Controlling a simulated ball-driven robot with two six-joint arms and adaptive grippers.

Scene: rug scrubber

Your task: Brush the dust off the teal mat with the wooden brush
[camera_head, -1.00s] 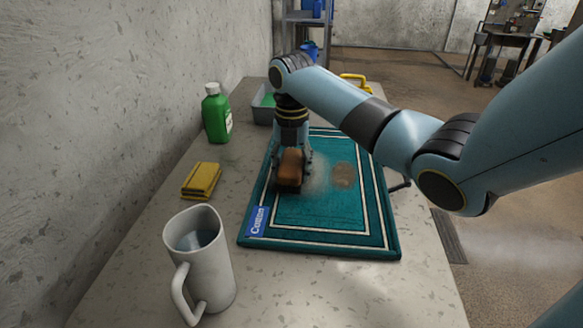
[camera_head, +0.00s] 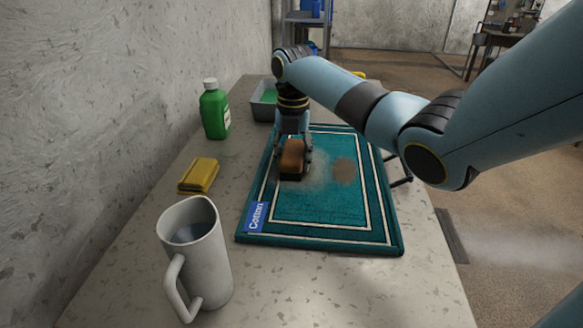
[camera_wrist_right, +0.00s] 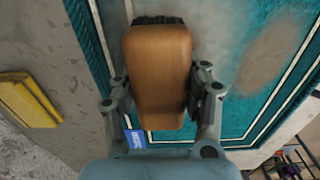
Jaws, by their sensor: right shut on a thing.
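The teal mat (camera_head: 310,212) with white border lines lies flat on the table, a blue Cotton label at its near left corner. A brown dust patch (camera_head: 343,171) is right of its middle, with a paler dusty smear to its left. The wooden brush (camera_head: 291,157) is at the mat's left part, dark bristles down. I cannot tell if the bristles touch. My right gripper (camera_head: 294,152) is shut on it from above. In the right wrist view the brush (camera_wrist_right: 158,75) sits between the fingers (camera_wrist_right: 160,100), and the dust patch (camera_wrist_right: 272,55) is to the right. My left gripper is out of view.
A white mug (camera_head: 196,255) stands at the near left. A grey bin (camera_head: 263,102) is behind. The wall runs along the left.

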